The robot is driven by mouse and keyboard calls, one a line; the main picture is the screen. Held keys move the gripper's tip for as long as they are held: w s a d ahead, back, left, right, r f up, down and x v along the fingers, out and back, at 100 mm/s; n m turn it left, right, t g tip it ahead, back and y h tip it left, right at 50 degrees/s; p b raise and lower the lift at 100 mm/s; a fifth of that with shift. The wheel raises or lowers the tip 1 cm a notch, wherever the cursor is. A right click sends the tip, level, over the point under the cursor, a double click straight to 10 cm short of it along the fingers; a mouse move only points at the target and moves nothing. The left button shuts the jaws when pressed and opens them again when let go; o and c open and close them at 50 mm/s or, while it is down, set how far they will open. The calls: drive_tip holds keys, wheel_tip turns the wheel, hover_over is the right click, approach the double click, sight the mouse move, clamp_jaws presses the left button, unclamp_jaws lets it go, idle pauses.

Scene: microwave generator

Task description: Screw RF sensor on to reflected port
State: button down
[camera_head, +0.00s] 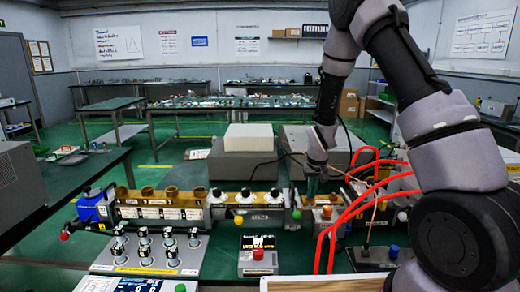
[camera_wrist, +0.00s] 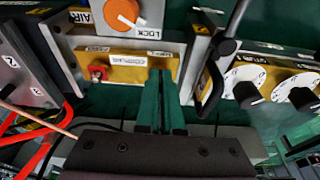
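My gripper (camera_head: 314,184) points down over the yellow-topped unit right of the middle of the bench. In the wrist view its two green fingers (camera_wrist: 161,85) lie almost against each other, with no object visible between them. Just past them is a yellow panel (camera_wrist: 125,60) with a white label that I cannot read surely. A red fitting (camera_wrist: 97,73) sits on this panel, left of the fingertips and apart from them. I cannot tell whether it is the reflected port. I cannot surely identify the RF sensor in either view.
Red cables (camera_head: 345,215) loop close right of my gripper. A stand with several black-and-white cylinders (camera_head: 145,250) and a red-button box (camera_head: 258,255) stand in front.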

drive_tip(key=shift+w+r, duration=0.1)
drive_tip(key=shift+w, duration=0.05)
drive_tip(key=shift+s+a, duration=0.1)
drive_tip(key=shift+s, duration=0.25)
drive_tip(key=shift+w+v, duration=0.2)
drive_tip(key=shift+v, duration=0.75)
drive_tip(key=shift+w+v, duration=0.2)
drive_tip(key=shift+v, duration=0.75)
drive_tip(key=shift+w+v, duration=0.2)
drive_tip(key=shift+v, duration=0.8)
drive_tip(key=shift+r, duration=0.25)
drive_tip(key=s+d+r+m+t+y, duration=0.15)
drive_tip(key=s+r, duration=0.25)
drive_tip(key=r, duration=0.6)
drive_tip(key=s+d+r+m, duration=0.15)
drive_tip(key=s+r, duration=0.25)
drive_tip(key=r, duration=0.5)
drive_tip(key=s+d+r+t, duration=0.1)
drive_tip(key=s+r, duration=0.5)
drive_tip(key=s, duration=0.3)
drive_tip(key=s+d+r+m+t, duration=0.1)
drive_tip(key=s+d+r+t, duration=0.1)
drive_tip(key=s+r, duration=0.4)
drive_tip(key=s, duration=0.3)
drive_tip(key=shift+s+r, duration=0.25)
drive_tip(key=shift+s, duration=0.05)
